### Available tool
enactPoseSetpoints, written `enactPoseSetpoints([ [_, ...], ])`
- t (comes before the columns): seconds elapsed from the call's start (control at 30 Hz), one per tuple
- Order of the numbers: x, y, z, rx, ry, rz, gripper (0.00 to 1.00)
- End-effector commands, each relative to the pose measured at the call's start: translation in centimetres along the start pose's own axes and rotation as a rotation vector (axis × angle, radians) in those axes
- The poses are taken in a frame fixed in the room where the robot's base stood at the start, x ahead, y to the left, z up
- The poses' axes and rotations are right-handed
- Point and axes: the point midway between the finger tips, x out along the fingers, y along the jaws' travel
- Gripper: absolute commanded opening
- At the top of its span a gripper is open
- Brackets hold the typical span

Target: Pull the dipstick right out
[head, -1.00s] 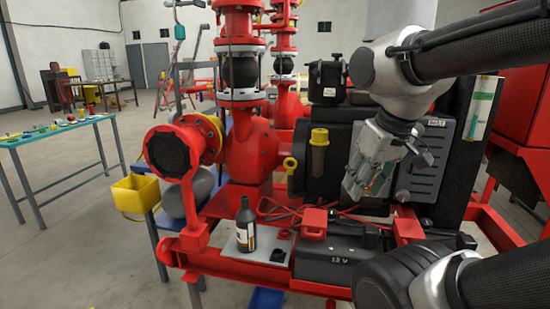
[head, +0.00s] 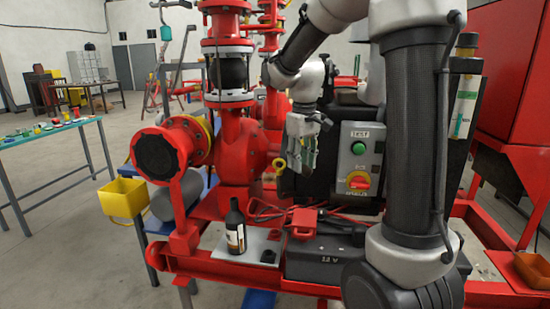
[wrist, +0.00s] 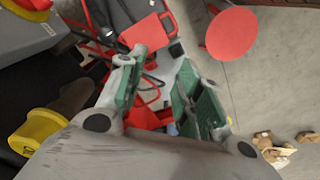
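A yellow ring handle (head: 279,162), which looks like the dipstick's, shows beside the dark engine, just right of the red pump body. Its lower part is not distinct. My gripper (head: 303,166) hangs fingers down just right of the ring, apart from it as far as I can tell. In the wrist view my gripper (wrist: 163,60) has its two green-padded fingers spread with nothing held between them. A yellow cap on a brown neck (wrist: 35,133) lies left of the fingers there; my gripper hides this cap in the head view. I cannot make out the ring in the wrist view.
A grey control box (head: 359,160) with a green button and red-yellow switch stands right of my gripper. Below are a black battery (head: 325,255), red cables and a dark bottle (head: 235,228). The red pump (head: 237,150) stands left. A yellow bin (head: 127,197) hangs farther left.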

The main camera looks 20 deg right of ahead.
Motion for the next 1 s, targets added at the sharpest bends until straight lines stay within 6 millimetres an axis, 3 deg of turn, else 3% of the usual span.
enactPoseSetpoints([
  [0.03,1.2,0.7,-3.0,-0.052,-0.017,0.0,0.35],
  [0.1,2.5,1.6,-6.7,-0.14,-0.027,0.002,0.35],
  [0.3,5.0,3.9,-16.0,-0.422,-0.017,0.019,0.35],
  [0.37,4.8,4.5,-18.4,-0.522,0.0,0.033,0.35],
  [0.43,2.9,5.2,-20.8,-0.645,0.038,0.063,0.35],
  [0.53,0.7,5.6,-22.0,-0.787,0.062,0.092,0.35],
  [0.7,1.1,5.5,-21.7,-0.916,0.045,0.09,0.35],
  [1.0,5.4,5.8,-22.0,-0.929,0.044,0.089,0.35],
])
